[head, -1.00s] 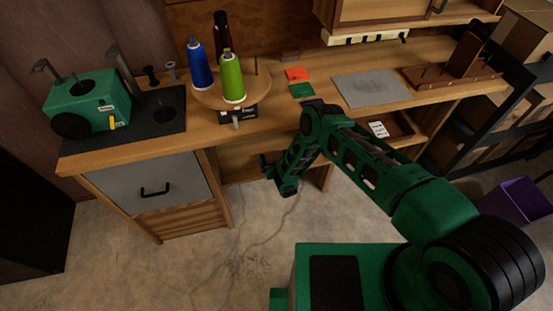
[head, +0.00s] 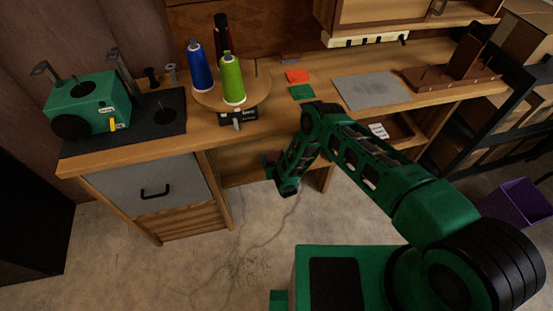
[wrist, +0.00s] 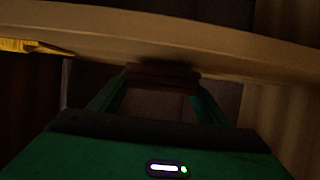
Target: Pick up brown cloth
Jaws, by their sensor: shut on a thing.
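My gripper (head: 268,165) hangs below the desk's front edge, in front of the open space under the top. In the wrist view its two green fingers (wrist: 162,76) are closed on a dark reddish-brown piece, which looks like the brown cloth (wrist: 163,70). The cloth spans the fingertips, close to a pale wooden edge; the dim light hides whether they touch.
On the desk (head: 290,122) lie an orange square (head: 297,76), a green square (head: 302,91) and a grey mat (head: 370,91). A turntable (head: 208,98) holds thread spools. An open drawer (head: 408,125) is behind my arm. The floor in front is clear.

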